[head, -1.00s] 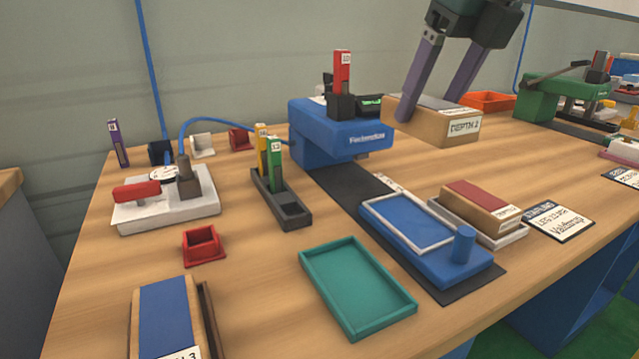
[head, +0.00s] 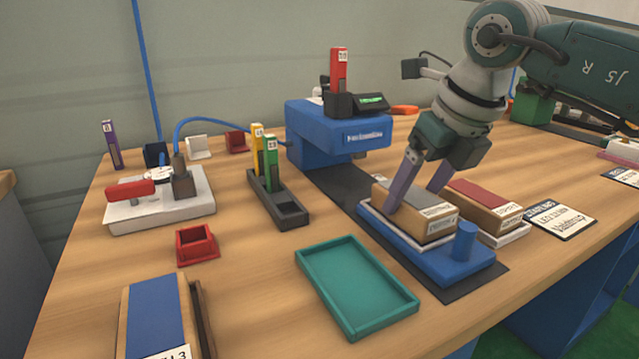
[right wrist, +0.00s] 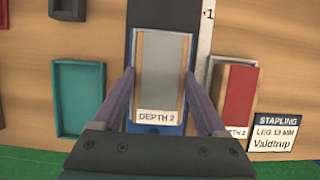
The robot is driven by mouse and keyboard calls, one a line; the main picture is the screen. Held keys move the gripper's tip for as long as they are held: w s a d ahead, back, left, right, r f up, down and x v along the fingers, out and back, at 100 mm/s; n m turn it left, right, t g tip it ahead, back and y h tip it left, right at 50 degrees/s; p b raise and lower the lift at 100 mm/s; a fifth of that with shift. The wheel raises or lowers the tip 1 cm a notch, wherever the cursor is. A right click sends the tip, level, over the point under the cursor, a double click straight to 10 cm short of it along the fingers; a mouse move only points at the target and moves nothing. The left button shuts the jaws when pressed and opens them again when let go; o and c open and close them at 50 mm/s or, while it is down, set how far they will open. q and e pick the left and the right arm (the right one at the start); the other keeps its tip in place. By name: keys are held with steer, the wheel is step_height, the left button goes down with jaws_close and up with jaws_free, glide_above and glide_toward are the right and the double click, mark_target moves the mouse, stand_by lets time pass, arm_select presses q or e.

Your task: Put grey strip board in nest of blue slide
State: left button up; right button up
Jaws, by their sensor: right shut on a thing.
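The grey strip board (head: 419,209) is a wooden block with a grey top strip and a white label; in the right wrist view (right wrist: 161,75) the label reads DEPTH 2. It lies over the nest of the blue slide (head: 462,268), whose blue front part with a round knob shows in front of it. The board covers most of the white-rimmed nest, so I cannot tell if it is fully seated. My right gripper (head: 418,192) has its purple fingers on both sides of the board, shut on it. The right gripper also shows in the right wrist view (right wrist: 161,95). My left gripper is not in view.
A red strip board (head: 487,204) lies in a white tray just right of the slide. A teal tray (head: 354,333) is to the left front. The blue stapling machine (head: 335,140) stands behind on the dark track. A blue strip board (head: 154,318) is at front left.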

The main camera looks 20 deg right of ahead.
steer(key=shift+f, duration=0.1)
steer(key=o, duration=1.4)
